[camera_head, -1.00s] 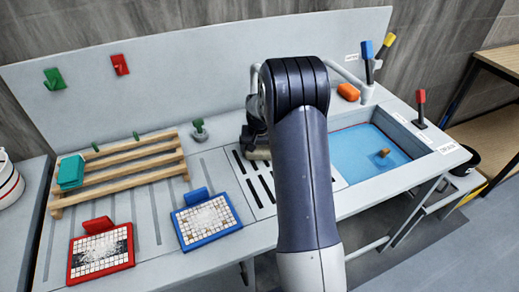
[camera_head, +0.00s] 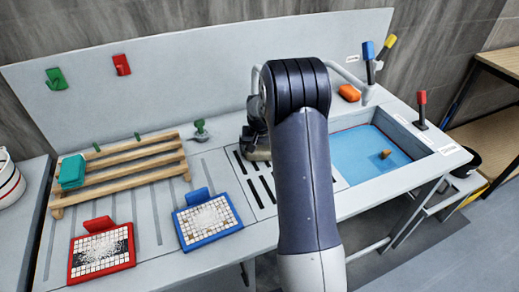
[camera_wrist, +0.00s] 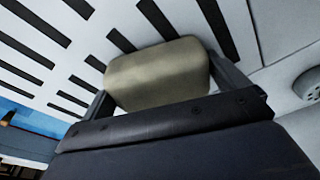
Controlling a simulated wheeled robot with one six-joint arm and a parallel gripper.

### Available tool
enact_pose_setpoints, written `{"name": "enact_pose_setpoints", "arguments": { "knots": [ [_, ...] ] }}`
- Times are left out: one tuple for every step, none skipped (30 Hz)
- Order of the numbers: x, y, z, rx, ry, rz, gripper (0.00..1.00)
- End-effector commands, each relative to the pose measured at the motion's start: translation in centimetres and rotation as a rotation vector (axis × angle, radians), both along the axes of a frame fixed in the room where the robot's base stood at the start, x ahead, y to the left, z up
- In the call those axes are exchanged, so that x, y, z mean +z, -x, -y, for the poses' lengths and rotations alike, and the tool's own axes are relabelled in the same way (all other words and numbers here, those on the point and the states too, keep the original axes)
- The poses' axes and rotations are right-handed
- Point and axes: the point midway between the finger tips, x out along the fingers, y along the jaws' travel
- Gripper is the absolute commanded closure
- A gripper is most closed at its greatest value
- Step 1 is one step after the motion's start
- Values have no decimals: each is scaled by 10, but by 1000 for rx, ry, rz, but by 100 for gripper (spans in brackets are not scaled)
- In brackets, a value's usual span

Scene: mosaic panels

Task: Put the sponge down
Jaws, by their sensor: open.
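The sponge (camera_wrist: 157,75) is a beige-olive block with rounded corners. In the wrist view it sits between the two fingers of my gripper (camera_wrist: 163,77), over the white slotted drain board (camera_wrist: 118,15). The fingers stand on either side of it, open; the right one is very close to its edge. In the head view my gripper (camera_head: 254,138) is low over the slotted board, left of my arm. There only a small pale part of the sponge (camera_head: 258,155) shows under the gripper; my arm hides part of the board.
A blue-water basin (camera_head: 432,142) with a brown block (camera_head: 386,154) is at right. An orange object (camera_head: 349,93) lies behind it. A wooden rack (camera_head: 130,168), a blue-framed panel (camera_head: 236,222) and a red-framed panel (camera_head: 101,269) are at left.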

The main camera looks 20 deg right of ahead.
Motion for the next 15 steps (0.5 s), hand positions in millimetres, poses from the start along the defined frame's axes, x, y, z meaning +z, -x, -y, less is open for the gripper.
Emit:
{"name": "enact_pose_setpoints", "arguments": {
  "knots": [
    [-1,6,1,-5,-4,-20,0],
    [3,6,1,-5,-4,-20,0],
    [6,6,0,-5,-3,-16,0],
    [12,7,0,-5,-2,-14,0],
    [18,7,0,-5,-2,-13,0],
    [26,8,-1,-4,-2,-11,0],
    [32,9,-1,-3,-2,-11,0],
    [38,9,-2,-3,-1,-9,0],
    [45,10,-2,-3,-1,-9,0],
    [50,10,-3,-3,-1,-9,0],
    [55,11,-3,-2,-1,-9,0],
    [61,11,-3,-2,-1,-8,0],
    [64,12,-3,-2,-1,-8,0],
    [68,13,-4,-2,-1,-9,0],
    [71,13,-4,-2,-1,-9,0]
  ]
}}
